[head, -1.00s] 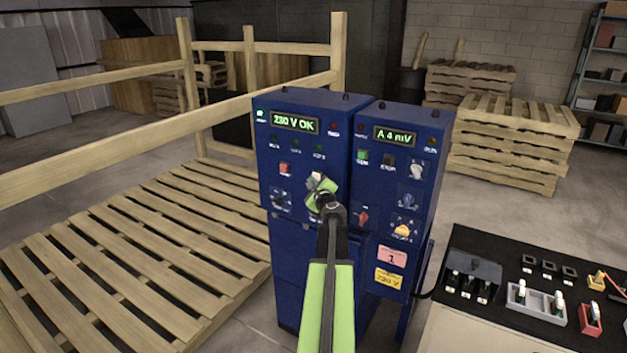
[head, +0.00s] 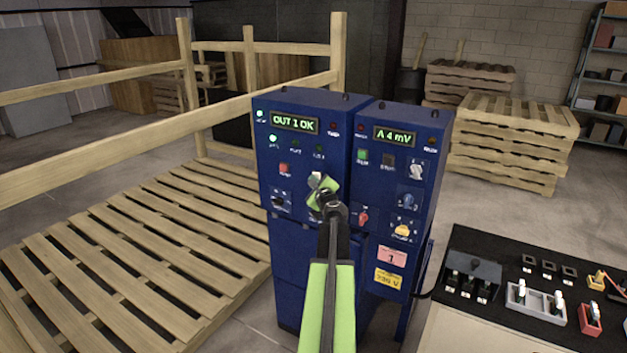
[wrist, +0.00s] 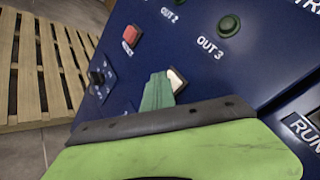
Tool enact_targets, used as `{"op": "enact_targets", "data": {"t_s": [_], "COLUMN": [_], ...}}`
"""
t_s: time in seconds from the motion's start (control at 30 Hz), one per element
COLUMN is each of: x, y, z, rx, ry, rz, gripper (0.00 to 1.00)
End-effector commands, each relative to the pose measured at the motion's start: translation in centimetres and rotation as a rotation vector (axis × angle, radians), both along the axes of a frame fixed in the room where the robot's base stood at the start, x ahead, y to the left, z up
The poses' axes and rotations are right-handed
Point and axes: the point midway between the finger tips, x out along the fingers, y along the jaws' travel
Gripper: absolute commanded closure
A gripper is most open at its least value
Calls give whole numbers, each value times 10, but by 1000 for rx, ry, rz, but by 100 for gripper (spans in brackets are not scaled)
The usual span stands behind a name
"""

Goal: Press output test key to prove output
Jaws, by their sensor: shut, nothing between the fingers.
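The left blue cabinet (head: 305,245) has a display (head: 294,124) reading "OUT 1 OK". A green lamp (head: 273,139) below the display's left end is lit, and the two lamps to its right are dark. My gripper (head: 322,187) is shut and empty at the cabinet's front. In the wrist view its green fingertips (wrist: 157,92) are at a pale key (wrist: 177,79), which they partly cover. They look to be touching it, but the exact contact is hidden. The key's label is hidden too.
A red reset button (wrist: 131,36) and a black selector (wrist: 98,77) sit left of the key. The right cabinet (head: 405,165) shows "A 4 mV". A bench with switches (head: 455,330) stands right; a wooden pallet (head: 130,255) and rail lie left.

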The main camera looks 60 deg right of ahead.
Motion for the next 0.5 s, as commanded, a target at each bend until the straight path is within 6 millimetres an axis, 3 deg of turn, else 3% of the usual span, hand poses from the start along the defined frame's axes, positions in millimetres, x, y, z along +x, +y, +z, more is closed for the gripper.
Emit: {"op": "enact_targets", "data": {"t_s": [0.5], "x": [-1], "y": [8], "z": [0], "rx": [-1], "ry": [-1], "rz": [-1], "gripper": [100]}}
